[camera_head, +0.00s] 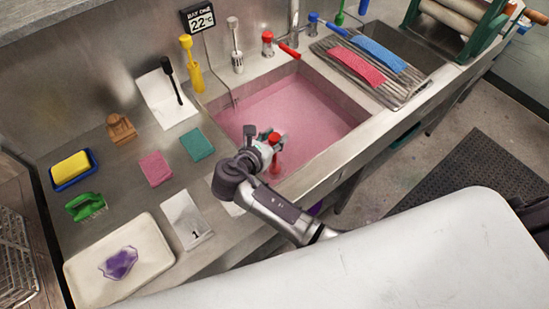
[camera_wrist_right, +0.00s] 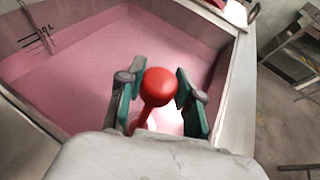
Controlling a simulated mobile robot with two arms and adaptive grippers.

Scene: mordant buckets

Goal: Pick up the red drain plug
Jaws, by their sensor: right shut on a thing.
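The red drain plug (camera_head: 276,164) has a round red knob and a red stem below it. It is at the near side of the sink of pink liquid (camera_head: 305,110). My right gripper (camera_head: 267,137) is at the plug's top, over the sink. In the right wrist view the round red knob (camera_wrist_right: 159,85) sits between the two green-padded fingers of the right gripper (camera_wrist_right: 160,98), which is shut on it. The plug's lower end is hard to make out against the pink liquid. My left gripper is not in view.
Red (camera_head: 268,43) and blue (camera_head: 313,24) taps stand behind the sink. A ribbed drainer (camera_head: 400,92) with pink and blue cloths is at its right. Sponges, a green brush (camera_head: 86,206) and a white tray (camera_head: 80,270) lie on the left counter.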

